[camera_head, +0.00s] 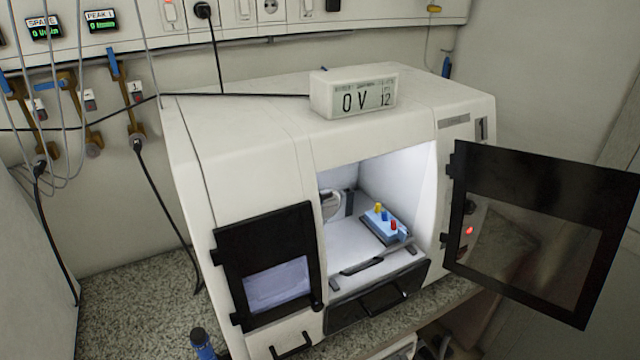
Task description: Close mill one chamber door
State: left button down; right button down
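A white milling machine (250,130) stands on a speckled counter. Its large chamber door (545,230), a dark frame with a see-through pane, is swung wide open to the right on hinges at the right side of the opening. The lit chamber (395,165) behind it is exposed. Inside sits a light blue block (384,224) with small yellow, blue and red pieces on top. A smaller dark-framed door (270,265) on the left of the machine's front looks shut. Neither of my grippers shows in the head view.
A white display box (353,93) reading "0 V" sits on top of the machine. Cables and hoses hang from the wall at left. A dark drawer front with a handle (385,298) lies below the chamber. A blue-and-black bottle-like item (202,343) stands at the bottom left.

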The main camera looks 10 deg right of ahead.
aim_at(603, 199)
jog(key=k+l+z, duration=0.2)
jog(key=l, duration=0.15)
jog(key=l+z, duration=0.2)
jog(key=l, duration=0.2)
jog(key=k+l+z, duration=0.2)
jog(key=l, duration=0.2)
